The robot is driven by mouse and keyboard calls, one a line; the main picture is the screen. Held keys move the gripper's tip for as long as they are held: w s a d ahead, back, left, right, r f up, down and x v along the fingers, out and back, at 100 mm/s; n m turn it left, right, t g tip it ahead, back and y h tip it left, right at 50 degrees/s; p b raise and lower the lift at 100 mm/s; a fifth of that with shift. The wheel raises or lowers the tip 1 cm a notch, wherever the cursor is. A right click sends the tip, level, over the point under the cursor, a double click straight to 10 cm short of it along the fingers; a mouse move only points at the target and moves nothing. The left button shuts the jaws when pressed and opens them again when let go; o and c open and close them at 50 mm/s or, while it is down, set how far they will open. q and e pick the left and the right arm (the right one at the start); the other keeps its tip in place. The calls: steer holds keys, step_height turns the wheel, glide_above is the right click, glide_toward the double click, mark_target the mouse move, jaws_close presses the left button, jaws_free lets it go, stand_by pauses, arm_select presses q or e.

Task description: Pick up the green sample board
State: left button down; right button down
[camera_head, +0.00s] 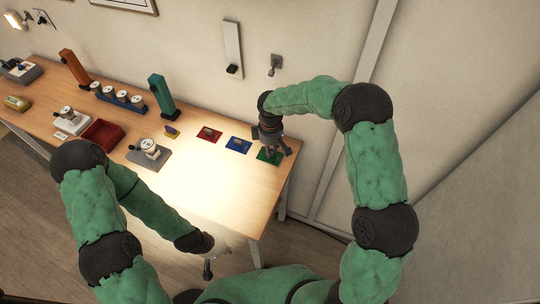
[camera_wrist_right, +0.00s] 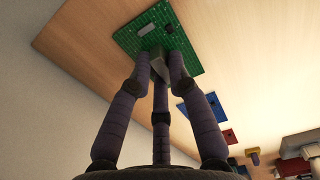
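The green sample board (camera_head: 262,157) lies at the right end of the wooden table, partly hidden under my right gripper (camera_head: 272,146). In the right wrist view the green board (camera_wrist_right: 127,42) carries a light label and a raised grey block (camera_wrist_right: 157,58). The fingers of my right gripper (camera_wrist_right: 160,68) close in on that block, with fingertips against both sides of it. I see no clear gap between the board and the table. My left gripper (camera_head: 208,268) hangs low in front of the table, small and washed out by glare, far from the board.
A blue board (camera_head: 238,145) and a red board (camera_head: 209,135) lie left of the green one. Further left are a grey plate with a white device (camera_head: 150,150), a red tray (camera_head: 103,133) and upright orange and teal blocks (camera_head: 161,94). The table's front middle is clear.

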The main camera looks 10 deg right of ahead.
steer(key=shift+r, duration=0.1)
steer(key=shift+r+p, duration=0.3)
steer(key=shift+r, duration=0.25)
step_height(320, 180, up, 2)
steer(key=shift+r+p, duration=0.2)
steer(key=shift+p, duration=0.35)
steer(key=s+r+p, duration=0.1)
steer(key=s+r, duration=0.3)
steer(key=s, duration=0.3)
steer(key=s+a+r+p, duration=0.1)
steer(key=s+r+p, duration=0.1)
steer(key=s+r, duration=0.3)
steer(key=shift+s+r, duration=0.2)
steer(key=shift+s, duration=0.8)
